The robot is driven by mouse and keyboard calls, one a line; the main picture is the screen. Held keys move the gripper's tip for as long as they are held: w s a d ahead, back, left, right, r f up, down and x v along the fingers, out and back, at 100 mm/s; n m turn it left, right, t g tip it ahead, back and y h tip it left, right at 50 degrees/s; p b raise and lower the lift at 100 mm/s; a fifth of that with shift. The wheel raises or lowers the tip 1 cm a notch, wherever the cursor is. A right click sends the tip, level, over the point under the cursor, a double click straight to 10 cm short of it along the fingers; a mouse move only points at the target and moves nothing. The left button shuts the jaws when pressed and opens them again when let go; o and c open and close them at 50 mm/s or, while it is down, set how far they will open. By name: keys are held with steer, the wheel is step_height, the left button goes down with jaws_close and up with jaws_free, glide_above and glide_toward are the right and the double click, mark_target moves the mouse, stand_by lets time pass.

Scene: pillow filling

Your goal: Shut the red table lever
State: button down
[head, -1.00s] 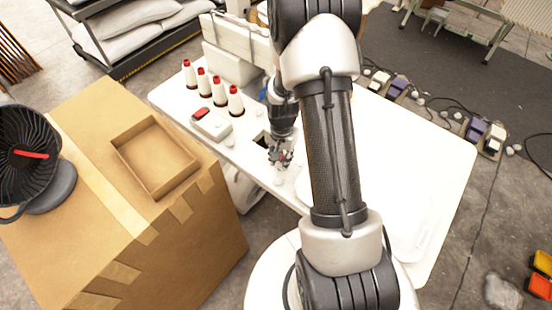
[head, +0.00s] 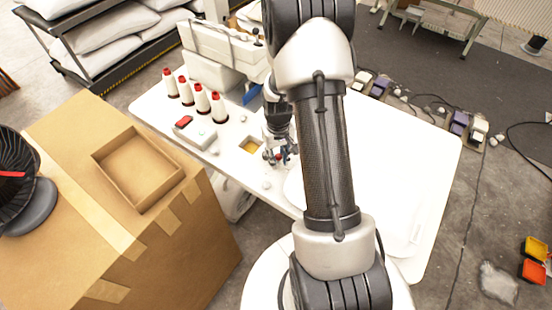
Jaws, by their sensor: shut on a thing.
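My gripper (head: 280,156) is low over the white sewing table (head: 415,150), near its front edge and just right of a square opening (head: 251,146). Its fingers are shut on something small. A hint of red shows between them, which fits the red table lever, but the fingers and arm hide most of it and I cannot tell its angle. A red switch (head: 183,121) sits apart on a white control box (head: 195,134) to the left.
White thread cones (head: 201,98) with red tops stand behind the control box. The white sewing machine (head: 225,45) is at the back. A cardboard box (head: 150,240) with an open tray (head: 137,168) and a black fan (head: 20,185) is at left. The table's right side looks clear.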

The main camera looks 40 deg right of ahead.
steer(key=shift+d+f, duration=0.1)
steer(key=shift+d, duration=0.1)
stand_by(0.4)
steer(key=c, duration=1.6)
jaws_free()
steer(key=shift+d, duration=0.15)
steer(key=shift+o, duration=0.9)
steer(key=shift+w, duration=0.15)
step_height(320, 180, up, 12)
